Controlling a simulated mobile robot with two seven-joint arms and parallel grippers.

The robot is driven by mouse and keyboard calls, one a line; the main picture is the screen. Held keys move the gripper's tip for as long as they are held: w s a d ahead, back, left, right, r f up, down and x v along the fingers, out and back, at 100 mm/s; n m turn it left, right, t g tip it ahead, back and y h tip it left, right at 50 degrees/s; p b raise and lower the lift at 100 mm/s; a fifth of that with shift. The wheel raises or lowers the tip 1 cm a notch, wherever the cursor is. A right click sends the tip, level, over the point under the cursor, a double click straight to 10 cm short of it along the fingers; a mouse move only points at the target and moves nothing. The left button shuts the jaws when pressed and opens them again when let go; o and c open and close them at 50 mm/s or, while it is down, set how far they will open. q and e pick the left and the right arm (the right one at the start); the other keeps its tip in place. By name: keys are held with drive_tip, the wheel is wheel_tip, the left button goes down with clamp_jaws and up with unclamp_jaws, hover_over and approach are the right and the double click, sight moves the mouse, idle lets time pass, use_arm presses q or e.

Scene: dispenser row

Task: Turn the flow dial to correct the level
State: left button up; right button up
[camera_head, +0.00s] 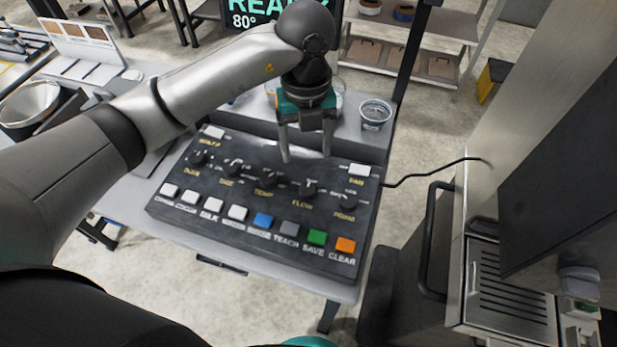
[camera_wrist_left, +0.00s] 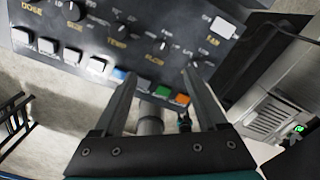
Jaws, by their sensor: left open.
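The black control panel (camera_head: 262,205) lies on a table in the head view, with a row of black dials. The flow dial (camera_head: 308,190) is a small black knob above its yellow FLOW label. It also shows in the left wrist view (camera_wrist_left: 164,46). My left gripper (camera_head: 306,157) points down just behind the flow dial, its two fingers apart with nothing between them. In the left wrist view the open fingers (camera_wrist_left: 158,77) reach toward the panel. No contact with the dial can be made out. My right gripper is not in view.
The temp dial (camera_head: 266,180) and the last dial (camera_head: 345,201) flank the flow dial closely. Colored buttons line the front, including an orange CLEAR button (camera_head: 345,245). A clear cup (camera_head: 375,114) stands behind. A screen (camera_head: 262,12) reads READY and 80°. A dark machine stands right.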

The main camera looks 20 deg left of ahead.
sight(307, 188)
use_arm(q)
wheel_tip(307, 188, down, 12)
drive_tip(key=shift+f, duration=0.1)
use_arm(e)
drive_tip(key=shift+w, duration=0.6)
use_arm(q)
clamp_jaws()
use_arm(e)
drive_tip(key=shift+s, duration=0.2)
